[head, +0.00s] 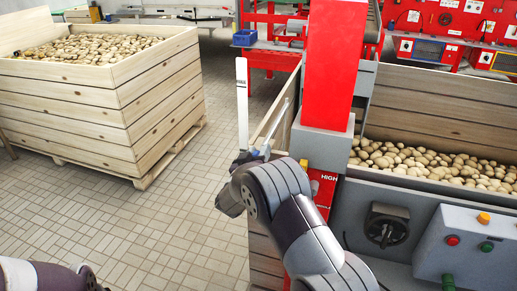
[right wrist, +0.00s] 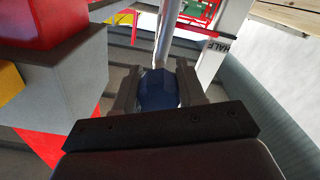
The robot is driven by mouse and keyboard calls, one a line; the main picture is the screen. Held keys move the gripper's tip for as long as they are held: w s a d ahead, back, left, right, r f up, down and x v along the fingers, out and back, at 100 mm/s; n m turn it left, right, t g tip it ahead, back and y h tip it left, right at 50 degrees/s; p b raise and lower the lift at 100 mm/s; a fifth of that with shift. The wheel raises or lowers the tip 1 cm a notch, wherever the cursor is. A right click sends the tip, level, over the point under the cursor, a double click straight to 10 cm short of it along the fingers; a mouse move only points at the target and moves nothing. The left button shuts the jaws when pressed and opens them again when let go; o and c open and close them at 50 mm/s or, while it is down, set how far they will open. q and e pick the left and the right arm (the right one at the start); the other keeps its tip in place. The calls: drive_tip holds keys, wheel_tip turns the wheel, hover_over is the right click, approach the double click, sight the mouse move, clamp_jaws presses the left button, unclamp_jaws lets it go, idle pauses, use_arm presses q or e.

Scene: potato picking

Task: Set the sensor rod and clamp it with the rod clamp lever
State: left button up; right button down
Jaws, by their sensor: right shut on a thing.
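My right gripper (head: 250,156) is beside the grey machine post, left of its lower block. In the right wrist view its fingers (right wrist: 158,95) are shut on a dark blue grip (right wrist: 158,88). A silver rod (right wrist: 167,35), seemingly the sensor rod, rises from behind the grip; I cannot tell whether they are joined. In the head view a thin rod (head: 277,122) slants up just right of the gripper. A white marked strip (head: 242,100) stands upright behind the gripper; the right wrist view shows a strip lettered HALF (right wrist: 212,48). I cannot make out a clamp lever. My left gripper is out of view.
A red post (head: 335,60) on a grey block (head: 320,143) stands right of my gripper, with a red HIGH label (head: 326,183) below. A potato bin (head: 420,110) and control box (head: 465,245) are at right. A wooden potato crate (head: 70,105) is at left. Tiled floor between is clear.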

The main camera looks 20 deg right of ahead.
drive_tip(key=c, duration=0.7)
unclamp_jaws()
drive_tip(key=shift+c, duration=0.2)
drive_tip(key=shift+s+a+f, duration=0.1)
drive_tip(key=shift+s+a, duration=0.15)
drive_tip(key=b+v, duration=0.3)
drive_tip(key=v, duration=0.9)
drive_tip(key=shift+b, duration=0.3)
